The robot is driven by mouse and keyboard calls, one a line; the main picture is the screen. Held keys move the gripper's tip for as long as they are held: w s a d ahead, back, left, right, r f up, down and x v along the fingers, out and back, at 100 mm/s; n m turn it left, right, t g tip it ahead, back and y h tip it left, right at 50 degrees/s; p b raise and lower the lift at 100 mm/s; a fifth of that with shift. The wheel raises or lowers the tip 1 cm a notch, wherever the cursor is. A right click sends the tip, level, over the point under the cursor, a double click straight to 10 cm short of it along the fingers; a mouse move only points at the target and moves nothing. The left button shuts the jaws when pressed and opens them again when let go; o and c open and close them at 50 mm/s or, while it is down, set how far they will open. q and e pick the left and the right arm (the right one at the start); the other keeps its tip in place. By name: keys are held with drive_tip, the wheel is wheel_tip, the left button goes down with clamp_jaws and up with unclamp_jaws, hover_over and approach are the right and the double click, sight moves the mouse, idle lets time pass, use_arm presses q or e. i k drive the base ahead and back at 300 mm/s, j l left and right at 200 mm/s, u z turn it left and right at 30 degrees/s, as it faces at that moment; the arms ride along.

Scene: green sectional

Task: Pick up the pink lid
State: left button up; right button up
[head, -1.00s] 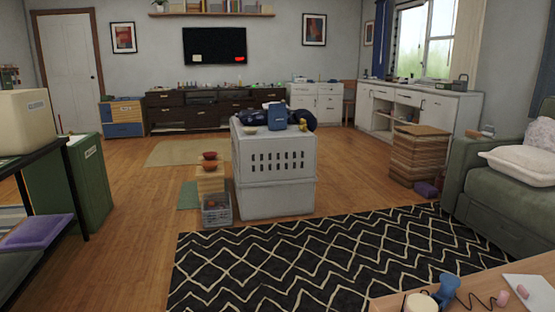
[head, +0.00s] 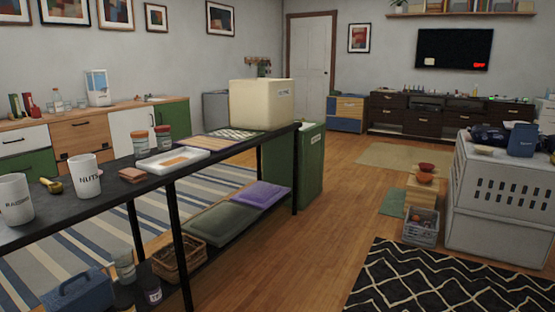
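I cannot make out a clearly pink lid in the head view. Two small jars stand near the back edge of the black shelf table (head: 105,195); one has a reddish lid (head: 140,134) and the other a similar reddish lid (head: 162,129). Whether either counts as pink I cannot tell. Neither of my grippers is in view.
The black table fills the left front, with white canisters (head: 85,174), a white tray (head: 172,161) and a cream box (head: 262,104). Wooden floor (head: 290,255) is open between it and the grey crate (head: 500,225). A patterned rug (head: 430,285) lies at front right.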

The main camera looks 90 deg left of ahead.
sight(83, 169)
drive_tip(key=u, duration=3.95)
drive_tip(key=l+u, duration=0.2)
drive_tip(key=l, duration=0.5)
drive_tip(key=k+l+u, duration=0.2)
drive_tip(key=l, duration=0.5)
drive_tip(key=i, duration=0.1)
